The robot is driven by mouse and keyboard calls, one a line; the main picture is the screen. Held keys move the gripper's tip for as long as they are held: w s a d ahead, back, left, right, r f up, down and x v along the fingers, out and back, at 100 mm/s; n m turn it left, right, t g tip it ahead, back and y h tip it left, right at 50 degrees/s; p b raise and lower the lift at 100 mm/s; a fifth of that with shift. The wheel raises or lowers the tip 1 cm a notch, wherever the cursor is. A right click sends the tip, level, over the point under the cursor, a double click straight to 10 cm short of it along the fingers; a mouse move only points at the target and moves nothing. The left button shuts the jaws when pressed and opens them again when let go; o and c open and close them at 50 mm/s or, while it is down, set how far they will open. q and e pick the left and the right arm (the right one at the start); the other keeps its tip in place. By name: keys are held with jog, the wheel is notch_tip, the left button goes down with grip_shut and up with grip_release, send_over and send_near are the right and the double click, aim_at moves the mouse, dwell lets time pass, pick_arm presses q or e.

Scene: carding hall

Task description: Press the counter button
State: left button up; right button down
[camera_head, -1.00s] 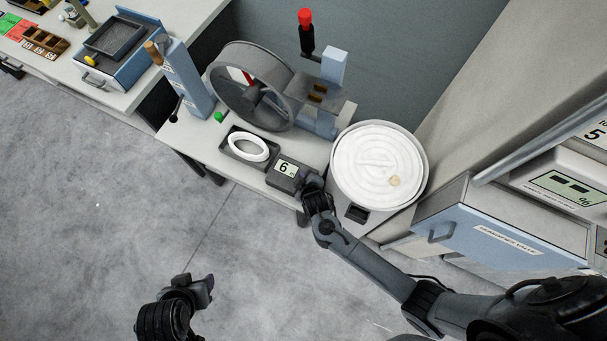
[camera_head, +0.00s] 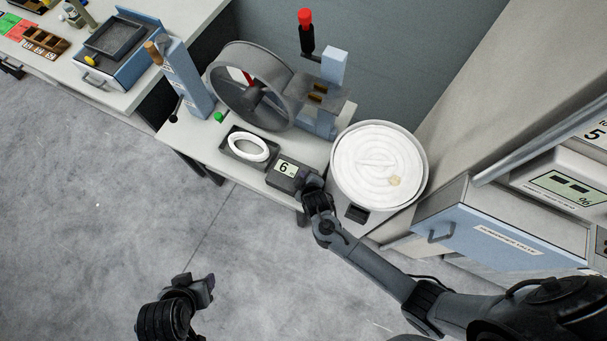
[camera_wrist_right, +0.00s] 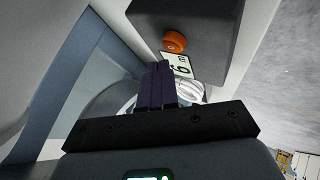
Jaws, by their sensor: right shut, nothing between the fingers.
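The counter (camera_head: 283,178) is a dark grey box with a pale display reading 6, at the front right corner of the small bench. In the right wrist view its dark housing (camera_wrist_right: 205,22) carries a round orange button (camera_wrist_right: 174,42) beside the display (camera_wrist_right: 178,65). My right gripper (camera_head: 312,183) is at the counter's right end and covers the button in the head view. Its fingers (camera_wrist_right: 160,68) are shut and empty, with the tips close to the button; I cannot tell whether they touch it. My left gripper (camera_head: 207,286) hangs over the floor, apart from the bench.
A tray with a white ring (camera_head: 248,147) sits left of the counter. Behind it stand a grey wheel (camera_head: 252,86) and a red-topped lever (camera_head: 306,32). A can of white coiled sliver (camera_head: 372,165) stands close right of my right gripper. A blue drawer (camera_head: 480,225) is further right.

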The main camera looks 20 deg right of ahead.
jog(key=shift+f, duration=0.15)
dwell(0.3)
jog(key=shift+f, duration=0.25)
jog(key=shift+f, duration=0.1)
dwell(0.3)
jog(key=shift+f, duration=0.4)
jog(key=shift+r, duration=0.15)
dwell(0.5)
jog(key=shift+r+p, duration=0.7)
jog(key=shift+p, duration=0.05)
jog(key=shift+r, duration=0.1)
